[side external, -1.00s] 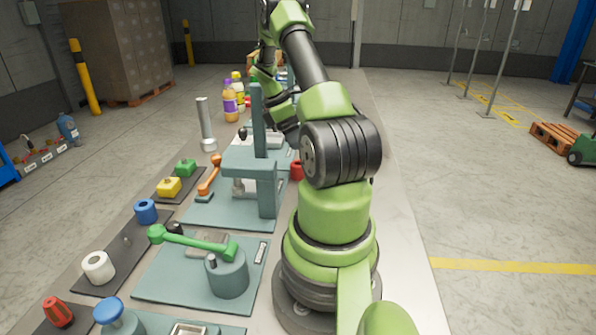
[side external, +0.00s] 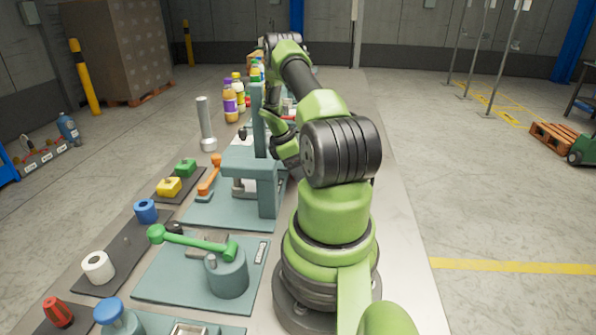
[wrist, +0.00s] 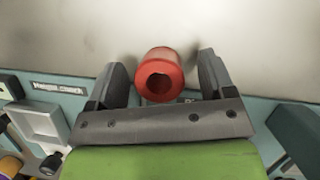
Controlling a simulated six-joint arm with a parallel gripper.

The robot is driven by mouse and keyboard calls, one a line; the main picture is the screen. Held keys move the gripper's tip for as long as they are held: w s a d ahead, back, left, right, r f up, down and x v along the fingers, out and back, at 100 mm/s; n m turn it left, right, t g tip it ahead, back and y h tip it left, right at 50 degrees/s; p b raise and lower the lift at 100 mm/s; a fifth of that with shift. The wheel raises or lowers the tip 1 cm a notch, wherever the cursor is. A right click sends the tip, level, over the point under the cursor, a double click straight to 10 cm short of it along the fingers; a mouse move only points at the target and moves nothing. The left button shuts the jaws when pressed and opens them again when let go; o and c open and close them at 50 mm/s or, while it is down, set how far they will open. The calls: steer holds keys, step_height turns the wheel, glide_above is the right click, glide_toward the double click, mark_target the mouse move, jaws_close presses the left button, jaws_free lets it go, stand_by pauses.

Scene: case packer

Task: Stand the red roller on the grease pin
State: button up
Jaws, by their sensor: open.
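In the wrist view the red roller (wrist: 160,72) lies between the two fingers of my gripper (wrist: 160,66), its open end facing the camera. The gripper is open, with gaps showing on both sides of the roller. In the side view my arm and the teal press hide the fingertips and the red roller.
A teal press (side external: 262,175) stands beside my arm. Yellow and green blocks (side external: 169,187) sit on another dark strip. Bottles (side external: 231,103) stand farther back. Bare bench lies beyond the roller in the wrist view.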

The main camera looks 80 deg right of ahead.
steer(key=c, duration=1.1)
steer(key=shift+r, duration=0.1)
